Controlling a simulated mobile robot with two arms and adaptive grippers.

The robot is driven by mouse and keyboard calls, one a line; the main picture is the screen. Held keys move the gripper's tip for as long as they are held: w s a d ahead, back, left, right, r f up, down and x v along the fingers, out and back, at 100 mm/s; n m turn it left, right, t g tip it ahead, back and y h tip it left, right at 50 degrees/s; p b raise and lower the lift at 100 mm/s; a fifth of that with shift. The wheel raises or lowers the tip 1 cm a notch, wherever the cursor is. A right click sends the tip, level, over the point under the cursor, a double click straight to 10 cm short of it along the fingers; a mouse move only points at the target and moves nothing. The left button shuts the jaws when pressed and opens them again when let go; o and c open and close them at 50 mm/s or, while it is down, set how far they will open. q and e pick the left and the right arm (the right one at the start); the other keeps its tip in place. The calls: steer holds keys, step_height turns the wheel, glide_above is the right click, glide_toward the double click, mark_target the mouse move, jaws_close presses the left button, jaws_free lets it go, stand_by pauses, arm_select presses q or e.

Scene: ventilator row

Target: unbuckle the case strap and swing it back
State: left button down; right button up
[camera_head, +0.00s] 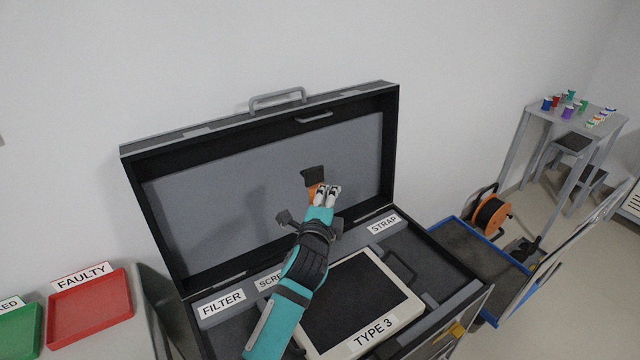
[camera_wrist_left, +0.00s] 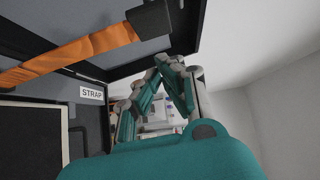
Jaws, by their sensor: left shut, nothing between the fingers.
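The orange strap (camera_head: 315,189) shows as a short piece in the head view, with its dark buckle end (camera_head: 314,175) against the open lid (camera_head: 240,190). The rest of it is hidden by my left gripper and arm. In the left wrist view the strap (camera_wrist_left: 80,55) runs slanting up from the left edge to the black buckle (camera_wrist_left: 155,18). My left gripper (camera_head: 328,189) is shut and empty, just beside the strap end; whether it touches cannot be told. Its fingers (camera_wrist_left: 166,62) also show in the left wrist view, below the buckle. My right gripper is out of view.
A TYPE 3 unit (camera_head: 407,300) lies in the case, under my left arm. FILTER (camera_head: 221,303) and STRAP (camera_head: 384,224) labels mark the case's ledge. A red FAULTY tray (camera_head: 90,308) is at left. A blue-edged cart (camera_head: 475,243) and an orange reel (camera_head: 492,215) are at right.

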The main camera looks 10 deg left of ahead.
mark_target(303, 177)
arm_select(q)
steer(key=w+a+p, duration=0.1)
steer(key=w+a, duration=0.2)
steer(key=shift+f, duration=0.1)
steer(key=shift+s+d, duration=0.1)
steer(key=shift+n+g, duration=0.7)
steer(key=shift+g, duration=0.1)
steer(key=w+a+p, duration=0.4)
steer(key=p, duration=0.1)
steer(key=shift+w+a, duration=0.2)
steer(key=shift+a, duration=0.05)
steer(key=shift+w+a, duration=0.1)
steer(key=shift+a, duration=0.1)
steer(key=shift+d, duration=0.1)
